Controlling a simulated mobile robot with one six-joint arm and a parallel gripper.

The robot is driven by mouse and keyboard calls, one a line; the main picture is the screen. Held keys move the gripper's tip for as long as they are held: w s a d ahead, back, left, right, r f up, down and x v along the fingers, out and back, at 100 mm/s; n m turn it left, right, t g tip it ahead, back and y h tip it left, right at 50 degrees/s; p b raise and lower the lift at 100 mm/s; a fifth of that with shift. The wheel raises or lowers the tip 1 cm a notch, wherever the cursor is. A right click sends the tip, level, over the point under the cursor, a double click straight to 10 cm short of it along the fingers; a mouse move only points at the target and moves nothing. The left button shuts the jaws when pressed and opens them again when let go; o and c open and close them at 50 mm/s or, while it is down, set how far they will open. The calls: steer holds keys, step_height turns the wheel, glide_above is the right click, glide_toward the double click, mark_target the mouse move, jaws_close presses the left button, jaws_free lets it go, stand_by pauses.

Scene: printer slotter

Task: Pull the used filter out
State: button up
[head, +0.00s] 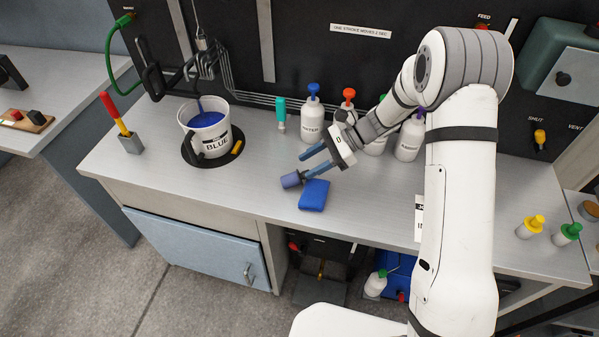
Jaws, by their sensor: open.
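My gripper (306,164) is low over the front middle of the metal bench, its two blue fingers apart and pointing left. A small dark blue-grey cylinder (291,180) with a paler end is by the tip of the lower finger. I cannot tell whether they touch, or whether this cylinder is the used filter. A bright blue folded pad or block (314,196) lies on the bench just below the fingers. No other thing in view is clearly a used filter.
A white bucket (191,140) of blue liquid, marked BLUE, stands on a dark round plate at left. A red-and-yellow-handled tool (118,122) stands in a grey holder. Capped bottles (311,118) line the back. Bare bench lies between bucket and gripper.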

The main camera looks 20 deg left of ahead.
steer(key=w+d+r+n+t+h, duration=0.2)
steer(key=d+t+h, duration=0.1)
steer(key=d, duration=1.1)
steer(key=w+d+r+n+t+h, duration=0.2)
steer(key=d+h, duration=0.4)
steer(key=d, duration=0.9)
steer(key=shift+w+d+r+t, duration=0.15)
steer(key=shift+w+r+t, duration=0.5)
steer(key=shift+t, duration=0.35)
